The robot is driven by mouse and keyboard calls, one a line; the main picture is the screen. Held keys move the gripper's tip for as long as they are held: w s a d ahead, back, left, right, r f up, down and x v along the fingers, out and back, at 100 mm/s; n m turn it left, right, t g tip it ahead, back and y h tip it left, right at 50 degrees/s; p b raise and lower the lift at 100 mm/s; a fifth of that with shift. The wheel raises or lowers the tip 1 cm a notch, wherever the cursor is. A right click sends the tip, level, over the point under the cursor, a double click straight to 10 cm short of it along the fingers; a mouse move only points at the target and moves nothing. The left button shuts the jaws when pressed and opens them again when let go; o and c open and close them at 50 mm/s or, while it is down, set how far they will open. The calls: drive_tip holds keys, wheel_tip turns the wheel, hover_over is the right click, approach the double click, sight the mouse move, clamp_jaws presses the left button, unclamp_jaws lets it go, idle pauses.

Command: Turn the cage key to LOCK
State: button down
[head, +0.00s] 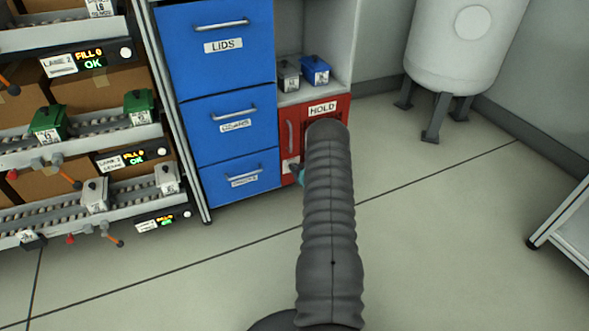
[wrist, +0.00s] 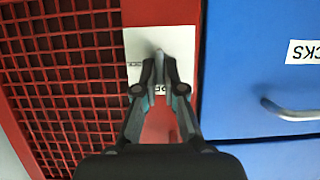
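The red cage (head: 341,109) marked HOLD stands low, right of the blue drawers; my arm hides much of it. Its red mesh fills the left of the wrist view (wrist: 65,60). A white key plate (wrist: 180,42) is fixed on the red frame; its lettering is mostly hidden. The small grey cage key (wrist: 158,53) stands out from the plate, between my fingertips. My gripper (wrist: 160,72) is at the plate, its two fingers close together on the key. In the head view my arm mostly hides the gripper. Which way the key points is unclear.
Blue drawers (head: 222,107) stand left of the cage; one drawer handle (wrist: 290,110) juts out near my gripper in the wrist view. Grey and blue containers (head: 316,70) sit on the shelf above. Roller lanes (head: 80,140) are at left, a white tank (head: 465,45) at right. The floor between is clear.

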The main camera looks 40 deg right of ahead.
idle(0.3)
drive_tip(key=m+t+y+b, duration=0.1)
drive_tip(key=m+y+b, duration=0.1)
drive_tip(key=m, duration=0.2)
drive_tip(key=d+f+m+t+y+b, duration=0.1)
drive_tip(key=m+t+y+b, duration=0.1)
drive_tip(key=m, duration=0.3)
drive_tip(key=m+t+y+b, duration=0.1)
drive_tip(key=m+b, duration=0.2)
drive_tip(key=m, duration=0.1)
drive_tip(key=shift+s+d+f+t+y, duration=0.1)
drive_tip(key=shift+d+f+t+y, duration=0.1)
drive_tip(key=shift+t+y, duration=0.2)
drive_tip(key=shift+r+m, duration=0.1)
drive_tip(key=shift+m, duration=0.3)
idle(0.4)
drive_tip(key=c, duration=1.3)
unclamp_jaws()
